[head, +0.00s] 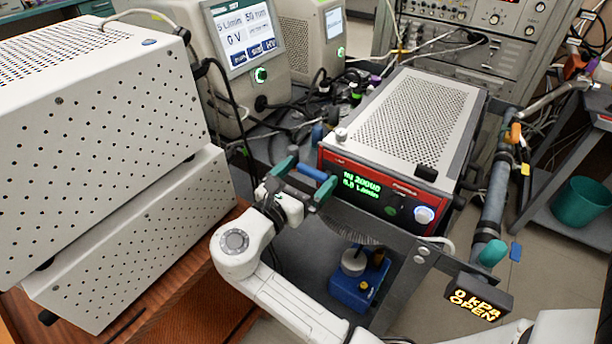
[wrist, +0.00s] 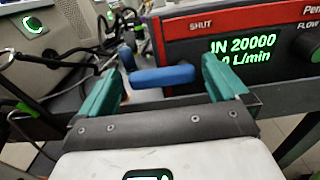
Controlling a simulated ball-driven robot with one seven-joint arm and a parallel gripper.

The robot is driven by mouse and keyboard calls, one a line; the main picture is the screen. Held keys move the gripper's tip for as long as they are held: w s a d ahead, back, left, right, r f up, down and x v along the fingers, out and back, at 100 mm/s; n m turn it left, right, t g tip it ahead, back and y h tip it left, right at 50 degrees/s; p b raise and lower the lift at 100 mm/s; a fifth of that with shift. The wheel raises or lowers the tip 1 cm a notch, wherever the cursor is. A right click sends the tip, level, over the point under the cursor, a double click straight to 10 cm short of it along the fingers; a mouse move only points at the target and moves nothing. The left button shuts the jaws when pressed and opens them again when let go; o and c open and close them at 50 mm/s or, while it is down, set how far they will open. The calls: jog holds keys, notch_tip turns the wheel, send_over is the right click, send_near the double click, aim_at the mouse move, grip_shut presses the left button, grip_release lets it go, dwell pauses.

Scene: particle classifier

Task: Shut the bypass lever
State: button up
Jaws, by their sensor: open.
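A blue lever handle (head: 312,173) sits at the left front corner of the red-fronted device, probably the bypass lever. In the wrist view the blue handle (wrist: 165,75) lies crosswise between my gripper's two teal fingers, beside the word SHUT on the red panel (wrist: 235,35). My gripper (head: 315,168) is open around the handle, with gaps visible at both ends; in the wrist view the gripper (wrist: 163,66) looks empty. I cannot tell whether a finger touches the handle. A small display (head: 477,303) at the lower right reads 0 kPa OPEN.
The red-fronted device (head: 420,115) with a perforated top stands behind the handle. White perforated cabinets (head: 100,130) are close on the left. A dark rail (head: 385,235) runs below the handle, with a blue pump (head: 358,285) beneath it. A pipe (head: 495,190) with coloured fittings stands at right.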

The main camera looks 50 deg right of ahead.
jog(key=shift+c, duration=0.3)
jog(key=c, duration=0.8)
jog(key=shift+r, duration=0.1)
jog(key=shift+s+r+m+p, duration=0.1)
jog(key=shift+r+m+p, duration=0.15)
jog(key=shift+m+p, duration=0.6)
jog(key=m, duration=0.3)
jog(key=shift+s+r, duration=0.2)
jog(key=shift+r, duration=0.05)
jog(key=shift+s+r+m+p, duration=0.15)
jog(key=shift+s+m+p, duration=0.1)
jog(key=shift+m, duration=0.8)
jog(key=shift+s+r+m+p, duration=0.1)
jog(key=shift+s+m, duration=0.1)
jog(key=shift+m, duration=0.8)
